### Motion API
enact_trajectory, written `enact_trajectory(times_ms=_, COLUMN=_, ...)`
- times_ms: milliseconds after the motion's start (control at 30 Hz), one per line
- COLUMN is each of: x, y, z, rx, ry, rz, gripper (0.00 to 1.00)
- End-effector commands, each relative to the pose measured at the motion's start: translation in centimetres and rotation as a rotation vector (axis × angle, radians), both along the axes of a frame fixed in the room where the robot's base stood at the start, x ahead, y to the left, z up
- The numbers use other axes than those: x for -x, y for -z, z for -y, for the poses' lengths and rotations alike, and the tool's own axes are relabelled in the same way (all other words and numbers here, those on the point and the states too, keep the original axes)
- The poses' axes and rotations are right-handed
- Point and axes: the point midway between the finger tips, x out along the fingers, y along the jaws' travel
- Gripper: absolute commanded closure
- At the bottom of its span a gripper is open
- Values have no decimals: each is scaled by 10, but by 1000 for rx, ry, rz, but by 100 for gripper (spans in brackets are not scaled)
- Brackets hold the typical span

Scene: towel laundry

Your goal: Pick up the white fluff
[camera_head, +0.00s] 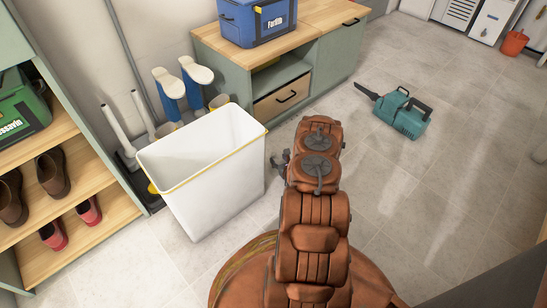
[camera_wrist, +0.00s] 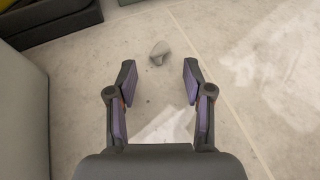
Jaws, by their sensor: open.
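The white fluff (camera_wrist: 159,52) is a small greyish-white tuft on the tiled floor in the wrist view. It lies just beyond my fingertips, roughly centred between them. My gripper (camera_wrist: 159,78) is open and empty, with its two dark, purple-padded fingers spread apart and pointing toward the fluff. I cannot tell its exact height above the floor. In the head view my arm hides most of the gripper, and I cannot see the fluff there.
A white bin (camera_head: 215,180) with a yellow rim stands left of my arm. A wooden-topped cabinet (camera_head: 290,75) is behind it, with a blue box (camera_head: 257,20) on top. A shoe shelf (camera_head: 95,150) stands at left. A teal handheld tool (camera_head: 403,113) lies on otherwise open floor at right.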

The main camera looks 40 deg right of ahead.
Motion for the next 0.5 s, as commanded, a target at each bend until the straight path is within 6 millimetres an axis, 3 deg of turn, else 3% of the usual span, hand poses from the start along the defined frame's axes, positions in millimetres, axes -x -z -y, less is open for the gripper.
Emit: enact_trajectory(times_ms=500, x=-35, y=16, z=14, rx=3, ry=0, rz=2, gripper=49)
